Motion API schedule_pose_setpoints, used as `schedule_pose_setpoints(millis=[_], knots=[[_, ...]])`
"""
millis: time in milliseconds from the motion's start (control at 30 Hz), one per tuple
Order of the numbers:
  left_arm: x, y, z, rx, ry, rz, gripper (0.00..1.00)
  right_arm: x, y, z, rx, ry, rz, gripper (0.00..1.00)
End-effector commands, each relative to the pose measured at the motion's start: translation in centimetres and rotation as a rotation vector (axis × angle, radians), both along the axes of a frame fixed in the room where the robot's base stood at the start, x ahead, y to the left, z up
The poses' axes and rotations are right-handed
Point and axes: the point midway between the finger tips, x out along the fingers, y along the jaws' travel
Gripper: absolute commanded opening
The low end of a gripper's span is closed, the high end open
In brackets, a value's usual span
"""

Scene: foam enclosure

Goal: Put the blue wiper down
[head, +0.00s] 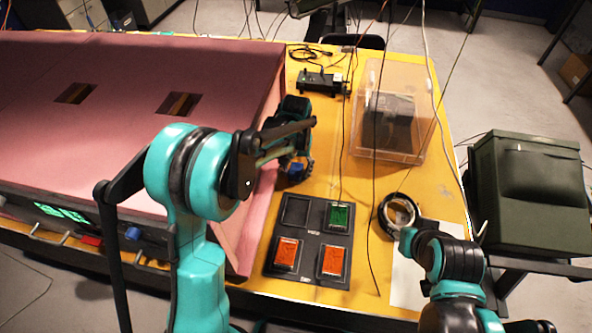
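My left arm comes in from the left and bends over the pink foam enclosure's right edge. My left gripper (297,165) points down over the yellow table, just right of the foam wall. The blue wiper (296,172) shows as a small blue patch between the dark fingertips, which look shut on it. The rest of the wiper is hidden by the fingers, and I cannot tell whether it touches the table. My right arm is at the lower right. Its gripper cannot be made out.
A black tray (309,240) with orange and green blocks lies in front of my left gripper. A roll of tape (399,213) and white paper (408,280) lie to its right. A clear bin (393,150) and black device (322,83) stand farther back. Cables hang across. Yellow table between is bare.

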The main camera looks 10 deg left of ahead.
Motion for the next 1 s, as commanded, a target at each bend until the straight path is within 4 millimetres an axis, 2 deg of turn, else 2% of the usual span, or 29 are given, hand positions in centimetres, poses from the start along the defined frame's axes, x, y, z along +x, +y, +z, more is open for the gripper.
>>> schedule_pose_setpoints(millis=[367,467,800,1000], knots=[[0.1,0.0,0.6,0.0,-0.001,0.0,0.54,0.0,0.0,0.5,0.0,0.0,0.0,0.4],[0.1,0.0,2.0,0.0,-0.002,0.0,0.54,0.0,0.0,1.0,0.0,0.0,0.0,0.4],[0.1,0.0,9.5,0.0,-0.001,0.0,0.54,0.0,0.0,3.0,0.0,0.0,0.0,0.4],[0.1,0.0,12.1,0.0,-0.001,0.0,0.54,0.0,0.0,3.5,0.0,0.0,0.0,0.4]])
